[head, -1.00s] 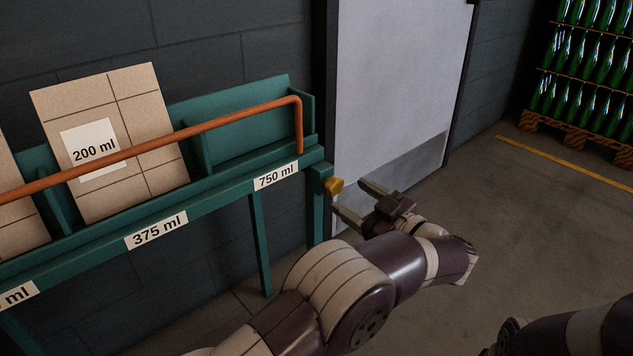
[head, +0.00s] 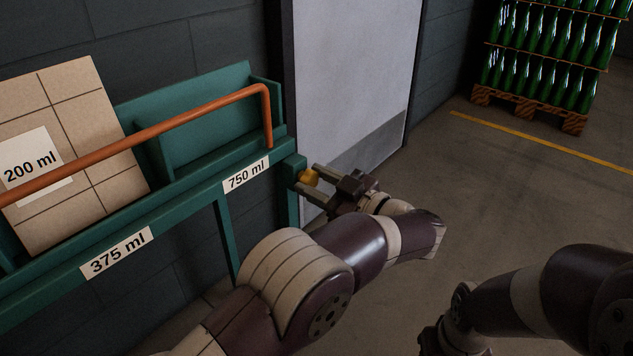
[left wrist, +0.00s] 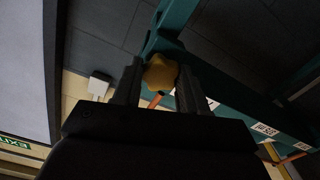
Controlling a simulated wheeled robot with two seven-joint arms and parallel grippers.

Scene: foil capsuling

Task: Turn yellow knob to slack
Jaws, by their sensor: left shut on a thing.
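The yellow knob (head: 309,177) sits on the right end of the green rack (head: 215,197), beside the 750 ml label. My left gripper (head: 312,182) reaches it from the right, with one finger on each side of the knob, and is shut on it. In the left wrist view the lobed yellow knob (left wrist: 160,73) lies between the two dark fingers (left wrist: 158,82). The orange bar (head: 180,130) runs along the rack's front and bends down near its right end. My right arm shows at the lower right, but its fingertips cannot be made out.
A carton marked 200 ml (head: 95,120) stands in the rack, and the 750 ml bay (head: 195,115) is empty. A pale door (head: 350,80) stands behind the gripper. Green bottles (head: 545,60) stand on a pallet at the far right. The floor between is clear.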

